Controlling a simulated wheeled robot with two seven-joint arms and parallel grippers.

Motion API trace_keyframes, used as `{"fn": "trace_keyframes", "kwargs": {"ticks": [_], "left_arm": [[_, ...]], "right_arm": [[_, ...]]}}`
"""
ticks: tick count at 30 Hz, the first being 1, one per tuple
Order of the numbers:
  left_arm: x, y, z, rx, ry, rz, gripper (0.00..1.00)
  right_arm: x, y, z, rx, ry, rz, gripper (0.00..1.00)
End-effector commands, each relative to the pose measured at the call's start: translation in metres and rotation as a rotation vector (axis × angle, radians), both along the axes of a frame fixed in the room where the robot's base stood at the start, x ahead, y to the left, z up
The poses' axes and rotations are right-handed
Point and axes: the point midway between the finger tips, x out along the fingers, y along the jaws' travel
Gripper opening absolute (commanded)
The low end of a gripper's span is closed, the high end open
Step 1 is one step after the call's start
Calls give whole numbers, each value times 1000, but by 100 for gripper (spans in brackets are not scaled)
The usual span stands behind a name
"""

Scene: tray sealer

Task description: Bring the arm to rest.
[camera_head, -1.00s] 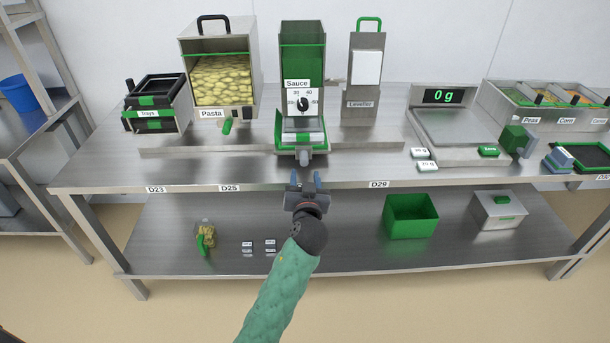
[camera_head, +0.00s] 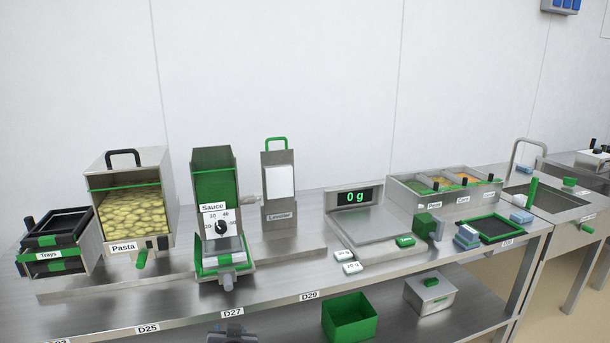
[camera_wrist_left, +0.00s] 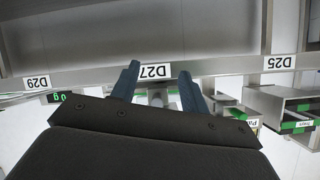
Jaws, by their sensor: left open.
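My left gripper shows at the bottom edge of the head view (camera_head: 232,336), mostly cut off, at the bench's front edge just below the D27 label (camera_head: 232,312). In the left wrist view the left gripper (camera_wrist_left: 160,72) has its two blue fingers spread, with nothing between them. The D27 label (camera_wrist_left: 156,71) appears upside down beyond the fingers. The sauce dispenser (camera_head: 215,190) stands on the bench above that label. My right gripper is in neither view.
The bench (camera_head: 290,271) carries the tray stack (camera_head: 60,240), pasta bin (camera_head: 130,165), leveller (camera_head: 279,214) and scale (camera_head: 375,222). On the lower shelf stand a green bin (camera_head: 348,318) and a lidded metal box (camera_head: 430,292). A sink (camera_head: 545,203) is at right.

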Motion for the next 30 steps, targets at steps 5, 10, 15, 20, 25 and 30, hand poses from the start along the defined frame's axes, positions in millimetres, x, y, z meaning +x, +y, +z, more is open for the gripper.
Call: {"fn": "trace_keyframes", "kwargs": {"ticks": [5,10,15,20,25,30], "left_arm": [[-43,-16,-15,-83,204,-102,45],[-107,-35,-33,-170,409,-221,45],[-174,-49,-42,-261,560,-301,45],[-233,-55,-46,-327,655,-332,45],[-291,-51,-54,-348,750,-318,45],[-336,-50,-65,-359,834,-302,45]], "right_arm": [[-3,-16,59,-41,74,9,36],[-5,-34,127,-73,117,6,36],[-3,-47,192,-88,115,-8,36],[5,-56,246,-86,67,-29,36],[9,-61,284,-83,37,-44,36],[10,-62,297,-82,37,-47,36]]}}
